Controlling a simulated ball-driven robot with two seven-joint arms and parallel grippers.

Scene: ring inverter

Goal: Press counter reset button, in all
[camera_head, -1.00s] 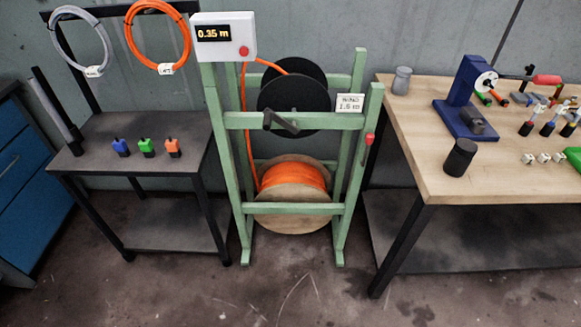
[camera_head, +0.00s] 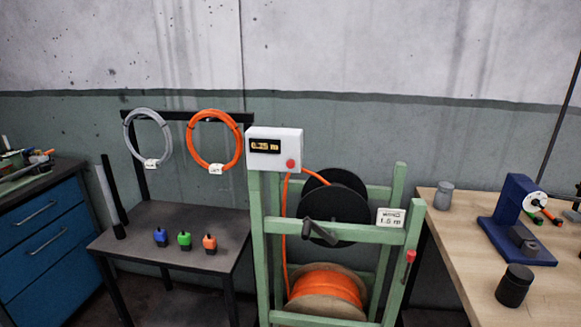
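The counter (camera_head: 274,148) is a white box on top of the left post of a green frame. Its dark display shows yellow digits that look like 0.35 m, slightly blurred. The round red reset button (camera_head: 291,163) is at the lower right of the counter's face, and nothing touches it. Neither of my grippers is in view.
The green frame (camera_head: 400,205) holds a black reel (camera_head: 350,205) with a crank and an orange cable spool (camera_head: 328,288). A dark table (camera_head: 190,215) with three small coloured blocks stands left. A wooden workbench (camera_head: 450,240) stands right, a blue cabinet (camera_head: 40,235) far left.

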